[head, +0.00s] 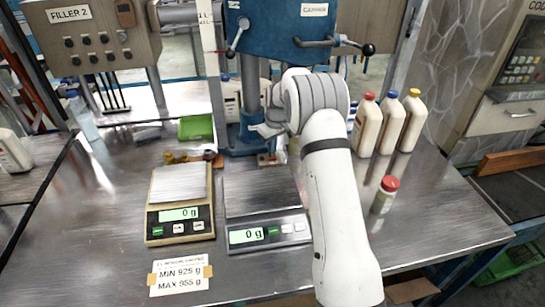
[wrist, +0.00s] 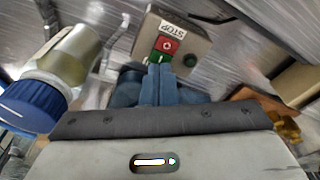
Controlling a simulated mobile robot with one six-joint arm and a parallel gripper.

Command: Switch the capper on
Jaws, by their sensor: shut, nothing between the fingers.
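The capper (head: 270,28) is the blue machine labelled CAPPER at the back middle of the bench in the head view. A grey switch box (wrist: 204,42) with a STOP label shows in the wrist view. It carries a red button (wrist: 168,44), a green part (wrist: 161,58) just below it and a round green button (wrist: 190,60). My gripper (wrist: 158,68) is shut and empty, its tips at the lower edge of the green part; I cannot tell whether they touch. In the head view my wrist hides the switch box.
A bottle with a blue cap (wrist: 38,103) stands close left in the wrist view. Two scales (head: 180,215) (head: 262,234) sit in front of the capper. Several capped bottles (head: 388,125) stand at right, and a small red-capped container (head: 384,196) is nearer.

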